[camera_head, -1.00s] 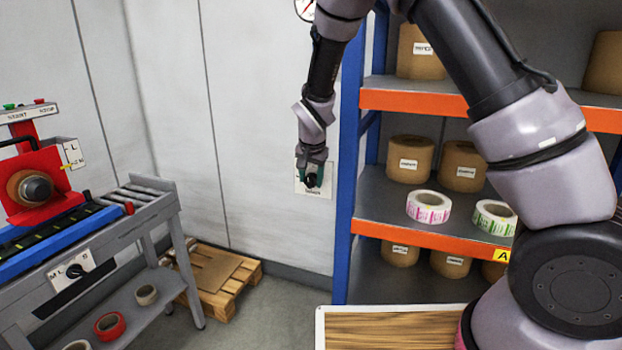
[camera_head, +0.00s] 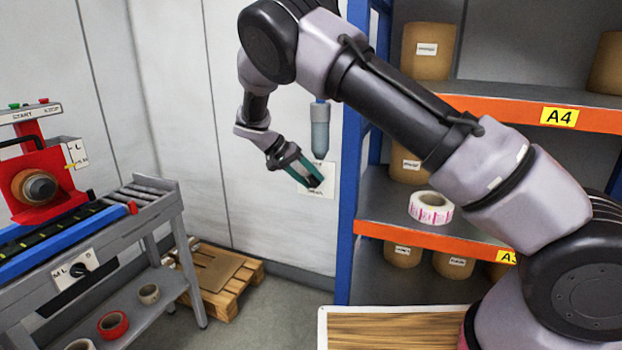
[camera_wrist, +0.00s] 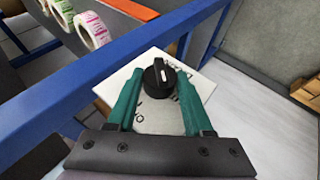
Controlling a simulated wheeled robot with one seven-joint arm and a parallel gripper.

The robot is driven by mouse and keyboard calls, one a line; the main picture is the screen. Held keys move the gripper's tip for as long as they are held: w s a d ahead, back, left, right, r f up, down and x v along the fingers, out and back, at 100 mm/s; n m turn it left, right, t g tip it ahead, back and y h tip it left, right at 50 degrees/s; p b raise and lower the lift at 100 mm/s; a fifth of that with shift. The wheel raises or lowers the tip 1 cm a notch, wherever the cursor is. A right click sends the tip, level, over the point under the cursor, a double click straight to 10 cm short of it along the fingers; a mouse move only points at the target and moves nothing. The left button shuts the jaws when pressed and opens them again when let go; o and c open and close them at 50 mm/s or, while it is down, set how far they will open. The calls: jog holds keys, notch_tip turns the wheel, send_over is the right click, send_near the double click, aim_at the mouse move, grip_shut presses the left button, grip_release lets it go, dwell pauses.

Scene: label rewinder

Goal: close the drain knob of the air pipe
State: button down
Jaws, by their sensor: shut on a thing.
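In the head view the plate (camera_head: 328,180) is below the grey-blue bowl of the air pipe (camera_head: 320,130), left of the shelf's blue post. My gripper (camera_wrist: 157,85) has teal fingers, one on each side of the knob, and is shut on it. In the head view my gripper (camera_head: 312,180) reaches the knob from the upper left and hides most of it. Part of the lettering on the plate is covered.
A blue and orange shelf (camera_head: 350,200) with label rolls stands close to the right of the plate. A wooden pallet (camera_head: 225,280) lies on the floor at left, beside the rewinder bench (camera_head: 165,205). A wood-topped surface (camera_head: 390,330) is in front.

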jog(key=h, duration=0.3)
jog(key=shift+w+a+f+n+g, duration=0.1)
jog(key=shift+a+f+n+g, duration=0.15)
jog(key=shift+f+n+g, duration=0.15)
jog(key=shift+f+n+g+h, duration=0.1)
jog(key=shift+n+g+h, duration=0.35)
jog(key=shift+h, duration=1.55)
jog(key=shift+c, duration=1.5)
grip_release()
jog(key=shift+a, duration=0.1)
